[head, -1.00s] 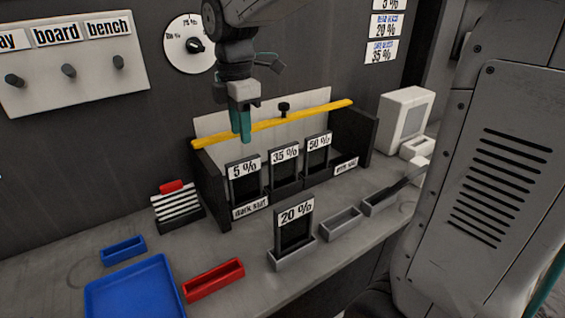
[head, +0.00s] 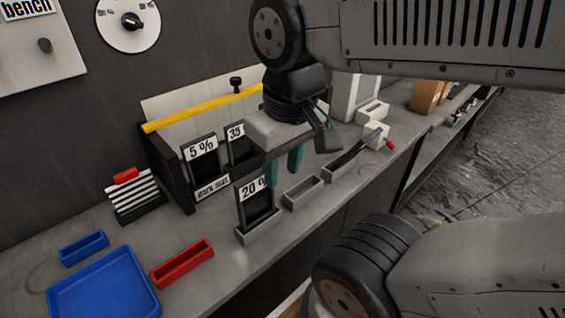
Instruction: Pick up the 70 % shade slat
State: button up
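No slat with a 70 % label is visible in the head view. My gripper (head: 284,167) points down with its two teal fingers apart and nothing seen between them. It is above the bench, to the right of the 20 % slat (head: 256,205), which stands upright in a grey holder (head: 258,234). The 5 % slat (head: 201,160) and the 35 % slat (head: 238,148) stand in the dark rack (head: 168,175) behind. My gripper and wrist hide the rack's right part.
Two grey holders (head: 303,192) stand right of the 20 % slat; the farther one lies near a dark-handled tool (head: 352,153). A yellow bar (head: 200,108) spans the rack. A blue tray (head: 103,285), red bin (head: 183,262), blue bin (head: 84,247) and striped stack (head: 134,192) are left.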

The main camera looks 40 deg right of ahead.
aim_at(366, 139)
jog(key=z, duration=0.2)
jog(key=k, duration=0.3)
jog(key=z, duration=1.05)
jog(key=k, duration=1.05)
jog(key=z, duration=0.8)
jog(key=i, duration=1.25)
jog(key=u, duration=0.9)
